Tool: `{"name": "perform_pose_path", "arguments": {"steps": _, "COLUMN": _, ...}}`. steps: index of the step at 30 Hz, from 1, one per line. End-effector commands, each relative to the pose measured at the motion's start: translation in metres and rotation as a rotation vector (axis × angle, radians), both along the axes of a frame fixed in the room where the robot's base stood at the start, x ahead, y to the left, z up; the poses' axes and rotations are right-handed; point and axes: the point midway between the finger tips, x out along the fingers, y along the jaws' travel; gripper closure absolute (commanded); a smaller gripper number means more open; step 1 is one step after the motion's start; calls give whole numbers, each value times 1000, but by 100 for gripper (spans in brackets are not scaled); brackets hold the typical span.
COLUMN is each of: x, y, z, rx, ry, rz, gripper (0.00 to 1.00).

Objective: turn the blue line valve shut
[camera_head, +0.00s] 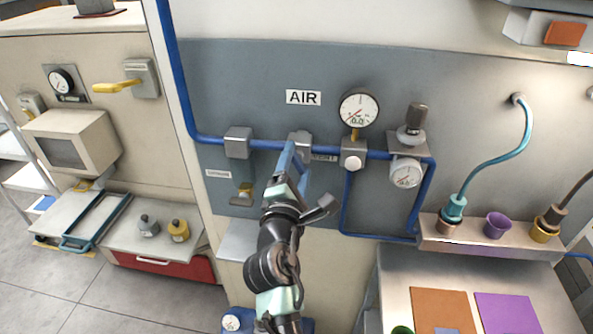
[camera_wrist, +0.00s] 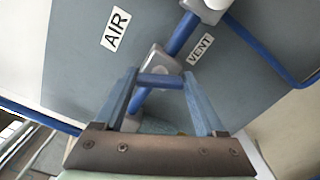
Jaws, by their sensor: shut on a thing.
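The blue line (camera_head: 265,144) runs level across the grey panel below the AIR label. Its grey valve body (camera_head: 301,138) sits behind my fingertips, and it also shows in the wrist view (camera_wrist: 153,60). My gripper (camera_head: 292,158) reaches up to this valve. In the wrist view a short blue valve handle (camera_wrist: 160,82) spans between the two fingers, and my gripper is shut on it. The handle lies at an angle to the pipe there, neither clearly along it nor square across it. In the head view the handle is hidden by the fingers.
A pressure gauge (camera_head: 359,109) and a regulator (camera_head: 407,150) are right of the valve. A VENT label (camera_wrist: 199,49) is beside the valve. A small yellow-handled valve (camera_head: 244,190) is lower left. A shelf with coloured fittings (camera_head: 490,240) juts out at right.

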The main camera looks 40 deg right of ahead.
Motion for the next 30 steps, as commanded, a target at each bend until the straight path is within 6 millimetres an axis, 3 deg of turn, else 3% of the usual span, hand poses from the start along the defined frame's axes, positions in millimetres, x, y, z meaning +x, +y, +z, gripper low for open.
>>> {"name": "perform_pose_path", "arguments": {"steps": 15, "x": 0, "y": 0, "z": -5, "rx": 249, "ry": -288, "rz": 0, "gripper": 83}}
{"name": "perform_pose_path", "arguments": {"steps": 30, "x": 0, "y": 0, "z": -3, "rx": 312, "ry": -361, "rz": 0, "gripper": 83}}
